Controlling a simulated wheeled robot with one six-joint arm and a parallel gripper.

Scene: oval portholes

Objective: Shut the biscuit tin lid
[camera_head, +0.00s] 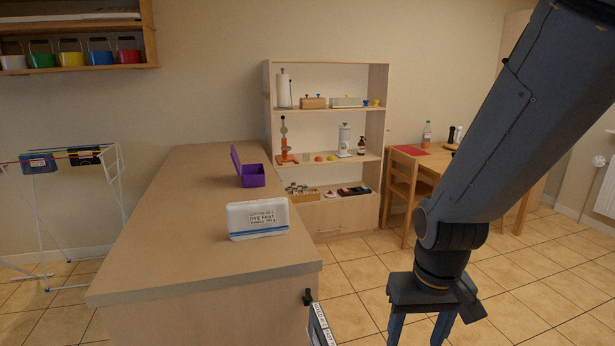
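A purple tin (253,177) stands on the counter, toward its back right. Its lid (236,165) is open, standing up and leaning a little back on the left side of the tin. My gripper (420,335) is at the bottom right of the view, pointing down, in front of and to the right of the counter, well away from the tin. Its two fingers are apart, with floor showing between them. The fingertips are cut off by the bottom edge of the picture.
A white box with a printed label (258,218) stands on the counter (160,250) nearer than the tin. A shelf unit (327,68) stands behind, with a chair (402,190) and table to its right. A drying rack (62,210) stands left.

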